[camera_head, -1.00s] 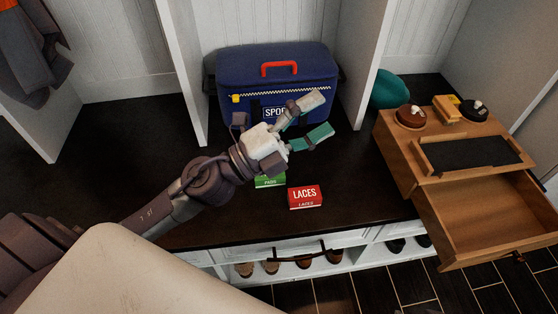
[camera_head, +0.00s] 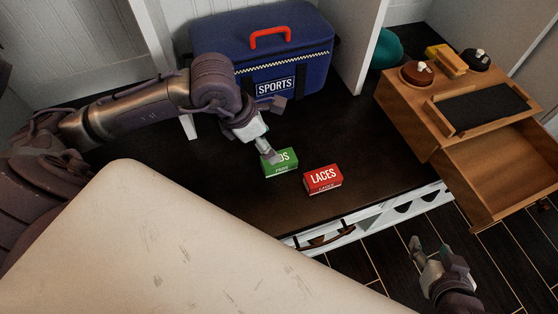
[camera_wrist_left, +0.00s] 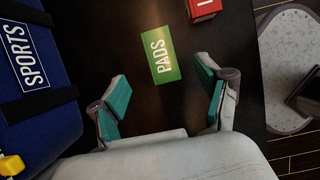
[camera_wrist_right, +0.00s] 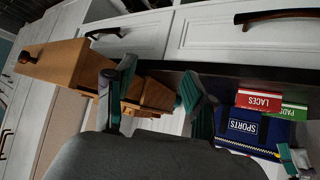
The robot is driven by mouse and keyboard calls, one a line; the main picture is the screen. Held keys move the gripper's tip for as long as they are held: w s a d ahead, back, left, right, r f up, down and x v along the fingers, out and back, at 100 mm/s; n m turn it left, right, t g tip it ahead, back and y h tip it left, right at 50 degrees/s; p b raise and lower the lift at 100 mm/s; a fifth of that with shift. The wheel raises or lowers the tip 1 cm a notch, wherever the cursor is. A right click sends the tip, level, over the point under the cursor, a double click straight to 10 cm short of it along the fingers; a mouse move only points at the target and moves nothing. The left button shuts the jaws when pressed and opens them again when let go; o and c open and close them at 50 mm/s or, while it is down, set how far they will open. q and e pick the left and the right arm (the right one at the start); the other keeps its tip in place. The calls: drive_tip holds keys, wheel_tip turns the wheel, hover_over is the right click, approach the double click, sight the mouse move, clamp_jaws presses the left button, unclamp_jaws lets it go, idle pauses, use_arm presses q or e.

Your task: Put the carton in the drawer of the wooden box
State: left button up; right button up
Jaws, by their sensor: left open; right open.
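The green PADS carton (camera_head: 281,167) lies on the dark bench top, left of the red LACES carton (camera_head: 323,179). My left gripper (camera_head: 266,150) is over the green carton and partly hides it. In the left wrist view its open fingers stand either side of the space just short of the green carton (camera_wrist_left: 160,55), with nothing between them. The wooden box (camera_head: 425,125) stands at right with its drawer (camera_head: 500,165) pulled out and empty. My right gripper (camera_head: 430,252) is open and empty, low in front of the bench, left of the drawer.
A blue SPORTS bag (camera_head: 300,65) stands behind the cartons. A black-lined tray (camera_head: 482,108), two round tins and a brush (camera_head: 452,61) sit on the box. A teal object (camera_head: 385,48) is behind the divider. The bench between cartons and box is clear.

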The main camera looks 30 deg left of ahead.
sight(279, 163)
use_arm(q)
drive_tip(key=x, duration=0.4)
drive_tip(key=shift+f+b, duration=0.3)
drive_tip(key=shift+b, duration=0.1)
drive_tip(key=x, duration=0.2)
drive_tip(key=b+x, duration=0.1)
drive_tip(key=x, duration=0.1)
drive_tip(key=shift+s+f, duration=0.15)
drive_tip(key=shift+f, duration=0.3)
drive_tip(key=c, duration=1.3)
drive_tip(key=shift+c, duration=0.2)
use_arm(e)
drive_tip(key=w+a+r+t+y, duration=0.2)
drive_tip(key=w+r+t, duration=0.4)
drive_tip(key=r, duration=0.3)
drive_tip(key=shift+a+r+t, duration=0.15)
drive_tip(key=shift+a+t, duration=0.35)
drive_tip(key=shift+a, duration=0.05)
